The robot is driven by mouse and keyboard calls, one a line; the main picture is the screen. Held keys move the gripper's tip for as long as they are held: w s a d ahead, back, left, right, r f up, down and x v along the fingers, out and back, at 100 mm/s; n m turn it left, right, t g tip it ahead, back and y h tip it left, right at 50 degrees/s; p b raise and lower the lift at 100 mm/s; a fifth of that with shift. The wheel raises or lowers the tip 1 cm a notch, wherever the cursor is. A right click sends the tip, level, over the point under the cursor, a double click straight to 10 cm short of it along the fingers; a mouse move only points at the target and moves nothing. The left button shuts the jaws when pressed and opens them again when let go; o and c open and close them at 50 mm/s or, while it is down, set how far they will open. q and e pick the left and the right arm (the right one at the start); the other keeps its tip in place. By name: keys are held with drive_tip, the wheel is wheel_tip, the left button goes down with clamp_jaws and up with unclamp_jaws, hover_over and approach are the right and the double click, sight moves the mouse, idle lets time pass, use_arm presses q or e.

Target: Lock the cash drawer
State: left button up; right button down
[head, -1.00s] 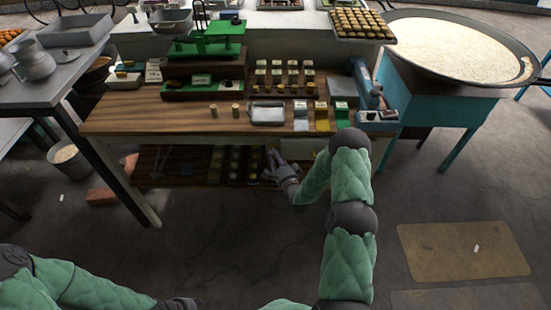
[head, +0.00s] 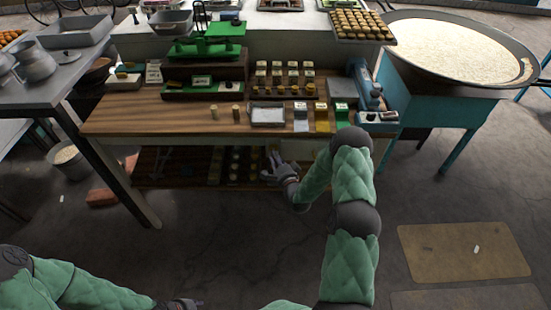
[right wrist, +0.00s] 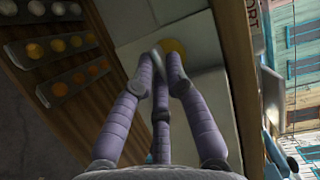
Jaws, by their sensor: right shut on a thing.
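A pale panel (right wrist: 205,70) with a round yellow disc (right wrist: 173,47) shows in the right wrist view. My right gripper (right wrist: 164,60) has its purple-grey fingers drawn together in front of this disc. They are shut on a small greyish piece, mostly hidden between the tips; I cannot tell what it is. In the head view the right gripper (head: 270,167) is just below the front of the wooden table (head: 170,115). I cannot make out the drawer's outline or whether it is fully closed. My left gripper (head: 185,304) shows only partly at the bottom edge, its jaws unclear.
A brown wooden surface with coin trays (right wrist: 62,48) lies beside the panel; the trays also show under the tabletop in the head view (head: 235,164). The tabletop holds a green scale (head: 205,48) and a metal tray (head: 268,117).

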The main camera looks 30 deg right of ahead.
drive_tip(key=n+g+h, duration=0.1)
drive_tip(key=n+g, duration=0.1)
drive_tip(key=n, duration=0.2)
drive_tip(key=n+g+h, duration=0.1)
drive_tip(key=n+g, duration=0.1)
drive_tip(key=n, duration=0.2)
drive_tip(key=r+n+g+h+p, duration=0.1)
drive_tip(key=n+h, duration=0.1)
drive_tip(key=n, duration=0.2)
drive_tip(key=shift+w+a+g, duration=0.1)
drive_tip(key=shift+a+g, duration=0.15)
drive_tip(key=shift+g, duration=0.15)
idle(0.5)
drive_tip(key=c, duration=1.5)
unclamp_jaws()
drive_tip(key=shift+r, duration=0.1)
drive_tip(key=v, duration=1.2)
drive_tip(key=shift+a+f, duration=0.1)
drive_tip(key=shift+f, duration=0.1)
